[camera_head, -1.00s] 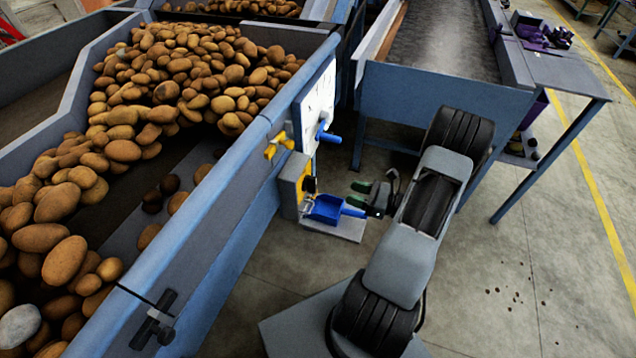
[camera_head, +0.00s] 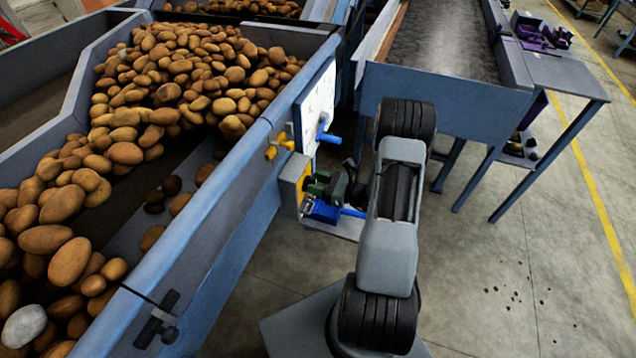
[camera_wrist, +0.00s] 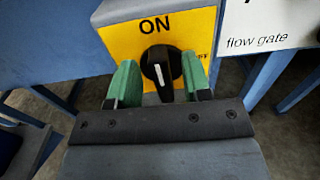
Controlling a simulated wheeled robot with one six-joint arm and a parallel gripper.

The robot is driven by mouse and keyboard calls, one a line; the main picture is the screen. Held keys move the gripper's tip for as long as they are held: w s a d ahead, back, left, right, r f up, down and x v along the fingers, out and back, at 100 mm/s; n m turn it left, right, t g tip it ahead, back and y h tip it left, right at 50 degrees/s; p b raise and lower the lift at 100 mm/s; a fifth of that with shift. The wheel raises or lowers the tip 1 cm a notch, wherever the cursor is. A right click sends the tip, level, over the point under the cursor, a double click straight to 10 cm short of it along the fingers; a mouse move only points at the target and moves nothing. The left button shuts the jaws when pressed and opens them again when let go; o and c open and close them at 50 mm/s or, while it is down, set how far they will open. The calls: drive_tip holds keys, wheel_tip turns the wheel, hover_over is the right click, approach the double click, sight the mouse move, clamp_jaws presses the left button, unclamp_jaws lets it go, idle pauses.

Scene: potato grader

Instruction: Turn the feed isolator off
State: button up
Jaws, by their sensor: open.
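The feed isolator is a grey box with a yellow face (camera_wrist: 182,30) marked ON at the top and a partly hidden OFF at the right. Its black rotary knob (camera_wrist: 160,68) has a white pointer line that points up, toward ON. In the wrist view my gripper (camera_wrist: 161,80) has its green fingers apart, one on each side of the knob. I cannot tell whether either finger touches it. In the head view the isolator (camera_head: 291,176) is on the side of the potato hopper, with my gripper (camera_head: 314,186) close in front of its face.
A white board (camera_head: 317,105) with a blue handle (camera_head: 329,138) is above the isolator; the wrist view shows its "flow gate" label. Yellow handles (camera_head: 279,146) are to its left. A blue scoop-like part (camera_head: 325,211) is just below my gripper.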

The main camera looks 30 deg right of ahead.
drive_tip(key=shift+c, duration=0.2)
clamp_jaws()
idle(0.3)
drive_tip(key=shift+w+d+f+m+p, duration=0.25)
drive_tip(key=shift+m+p, duration=0.65)
drive_tip(key=shift+m, duration=2.1)
drive_tip(key=shift+w+d+f+m+p, duration=0.25)
drive_tip(key=shift+m+p, duration=0.65)
drive_tip(key=shift+m, duration=2.1)
drive_tip(key=shift+w+d+f+m+p, duration=0.25)
drive_tip(key=shift+m+p, duration=0.65)
drive_tip(key=shift+m, duration=2.1)
drive_tip(key=shift+s+a+f, duration=0.1)
drive_tip(key=shift+s, duration=0.05)
